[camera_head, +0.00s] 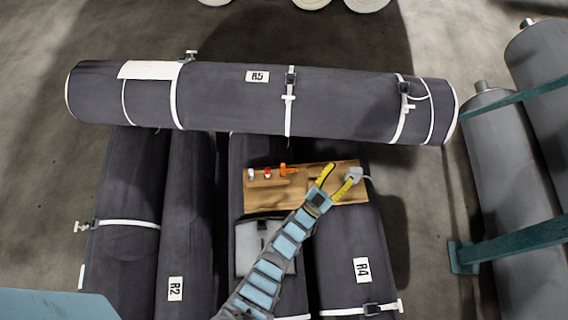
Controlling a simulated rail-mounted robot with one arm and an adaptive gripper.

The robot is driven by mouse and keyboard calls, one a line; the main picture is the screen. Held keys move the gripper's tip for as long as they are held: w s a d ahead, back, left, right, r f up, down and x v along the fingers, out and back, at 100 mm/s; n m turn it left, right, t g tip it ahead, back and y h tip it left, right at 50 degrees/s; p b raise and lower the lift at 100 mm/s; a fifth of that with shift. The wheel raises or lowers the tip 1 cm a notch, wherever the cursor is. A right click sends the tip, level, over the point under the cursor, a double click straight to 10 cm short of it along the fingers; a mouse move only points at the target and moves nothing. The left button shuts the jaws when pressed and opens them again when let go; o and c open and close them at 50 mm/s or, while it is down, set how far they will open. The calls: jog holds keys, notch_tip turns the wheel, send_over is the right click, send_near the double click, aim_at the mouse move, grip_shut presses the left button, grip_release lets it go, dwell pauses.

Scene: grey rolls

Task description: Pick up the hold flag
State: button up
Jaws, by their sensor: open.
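I cannot tell for sure which item is the hold flag. A small orange item (289,169) at the back of the wooden board (265,197) is a possible one, and a small red item (267,173) sits just left of it. My gripper (343,173) reaches in from the bottom over the board's right part, its two yellow fingers spread and nothing seen held. The orange item is to the left of the fingers, apart from them. A grey-white item (356,173) is right beside the right fingertip; I cannot tell whether they touch. My arm hides part of the board's front edge.
A long dark roll marked R5 (220,90) lies across the back, strapped in white. Dark rolls marked R2 (190,230) and R4 (345,240) lie below it. A grey pouch (247,247) lies before the board. Grey rolls (490,150) and a teal frame (520,238) stand right.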

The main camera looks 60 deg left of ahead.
jog(key=s+a+f+n+g+y+b, duration=0.1)
jog(key=s+a+f+n+g+b, duration=0.2)
jog(key=a+f, duration=0.45)
jog(key=s+a+f+g+y+b, duration=0.25)
jog(key=a+f+b, duration=0.25)
jog(key=f, duration=0.6)
jog(key=n+g+b, duration=0.2)
jog(key=g+b, duration=0.1)
jog(key=b, duration=0.3)
send_near(282, 168)
jog(key=x, duration=0.4)
jog(key=b+x, duration=0.4)
jog(key=x, duration=0.2)
jog(key=shift+w+a+f, duration=0.1)
jog(key=shift+w+a, duration=0.05)
jog(key=shift+a, duration=0.05)
jog(key=shift+w+a, duration=0.25)
jog(key=shift+w, duration=0.05)
jog(key=shift+s+d, duration=0.1)
grip_shut()
